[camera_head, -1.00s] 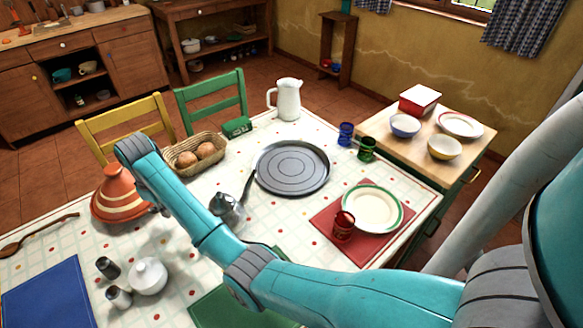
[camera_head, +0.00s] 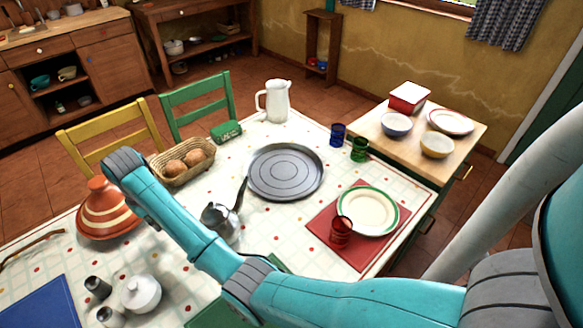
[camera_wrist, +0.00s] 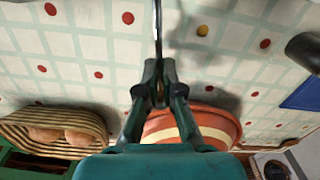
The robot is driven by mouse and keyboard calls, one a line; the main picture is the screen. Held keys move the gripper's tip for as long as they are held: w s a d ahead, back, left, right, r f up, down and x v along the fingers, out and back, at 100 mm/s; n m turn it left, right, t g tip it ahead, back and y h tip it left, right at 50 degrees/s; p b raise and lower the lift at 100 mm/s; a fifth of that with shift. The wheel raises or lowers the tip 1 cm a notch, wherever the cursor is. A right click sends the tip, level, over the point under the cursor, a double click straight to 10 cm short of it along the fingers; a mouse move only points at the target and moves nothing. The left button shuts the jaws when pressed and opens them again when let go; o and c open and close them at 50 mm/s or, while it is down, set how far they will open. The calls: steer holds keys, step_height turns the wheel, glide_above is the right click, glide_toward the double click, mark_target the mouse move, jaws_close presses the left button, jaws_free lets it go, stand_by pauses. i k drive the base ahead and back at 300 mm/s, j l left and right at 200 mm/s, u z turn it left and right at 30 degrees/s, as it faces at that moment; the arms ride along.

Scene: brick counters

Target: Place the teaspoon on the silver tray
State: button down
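The silver tray (camera_head: 285,172), round and dark grey with ring marks, lies flat and empty on the table in the head view. In the wrist view my gripper (camera_wrist: 159,88) has its fingertips closed together on a thin shiny metal piece, which looks like the teaspoon (camera_wrist: 157,22). It runs from the fingertips to the top edge of the picture, so its far end is out of view. In the head view my arm hides the teaspoon and most of the gripper, which is over the table's left part, left of the tray and near the tagine.
The orange tagine (camera_head: 108,212) and a bread basket (camera_head: 183,162) stand near my gripper. A metal pot (camera_head: 222,220) with a dark handle stands between my arm and the tray. A white jug (camera_head: 273,100), blue and green glasses, and a plate (camera_head: 368,212) surround the tray.

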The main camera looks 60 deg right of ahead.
mark_target(300, 183)
steer(key=j+z, duration=0.65)
steer(key=k+l+z, duration=0.1)
steer(key=l, duration=0.15)
steer(key=k+l+u, duration=0.1)
steer(key=l, duration=0.2)
steer(key=k+l+u, duration=0.1)
steer(key=l, duration=0.2)
steer(key=k+l+u, duration=0.1)
steer(key=l, duration=0.2)
